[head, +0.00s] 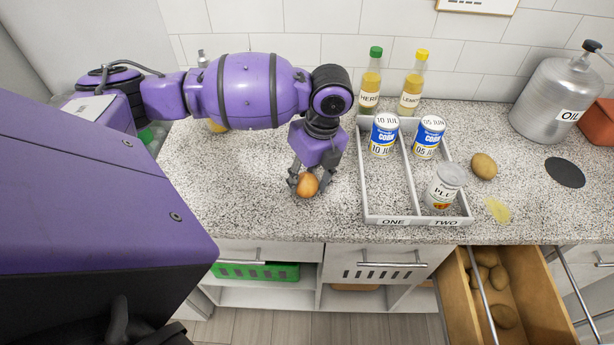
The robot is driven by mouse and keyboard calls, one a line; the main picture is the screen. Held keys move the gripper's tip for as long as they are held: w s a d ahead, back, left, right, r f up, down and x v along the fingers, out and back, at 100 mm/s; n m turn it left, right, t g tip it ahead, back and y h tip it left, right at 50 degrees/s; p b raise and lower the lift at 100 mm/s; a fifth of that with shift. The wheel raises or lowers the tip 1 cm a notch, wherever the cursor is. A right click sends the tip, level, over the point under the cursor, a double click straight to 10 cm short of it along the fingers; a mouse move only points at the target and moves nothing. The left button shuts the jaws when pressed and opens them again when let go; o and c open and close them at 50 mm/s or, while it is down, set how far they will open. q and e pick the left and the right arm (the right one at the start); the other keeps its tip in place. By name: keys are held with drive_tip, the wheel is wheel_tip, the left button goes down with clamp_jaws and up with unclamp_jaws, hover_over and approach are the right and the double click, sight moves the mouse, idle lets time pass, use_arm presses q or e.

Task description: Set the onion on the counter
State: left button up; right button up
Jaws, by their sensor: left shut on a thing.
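The onion (307,186) is small, round and orange-brown. My left gripper (307,182) is shut on it, with the fingers on both sides, pointing down. The onion is at or just above the speckled counter (255,205), left of the tray; I cannot tell whether it touches the surface. My right gripper is not in view.
A white two-part tray (376,218) holds two corn cans (384,134) (428,138) and a jar (443,188). Two bottles (370,80) (413,82) stand behind it. A potato (484,166) and an oil canister (555,95) are to the right. An open drawer (455,300) holds potatoes.

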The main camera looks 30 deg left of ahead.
sight(315, 181)
use_arm(q)
drive_tip(key=shift+f, duration=0.1)
drive_tip(key=o, duration=1.2)
drive_tip(key=r, duration=0.4)
drive_tip(key=d+r, duration=0.1)
drive_tip(key=r, duration=0.3)
drive_tip(key=w+d+r, duration=0.1)
drive_tip(key=r, duration=0.3)
drive_tip(key=shift+p, duration=0.3)
drive_tip(key=shift+a, duration=0.1)
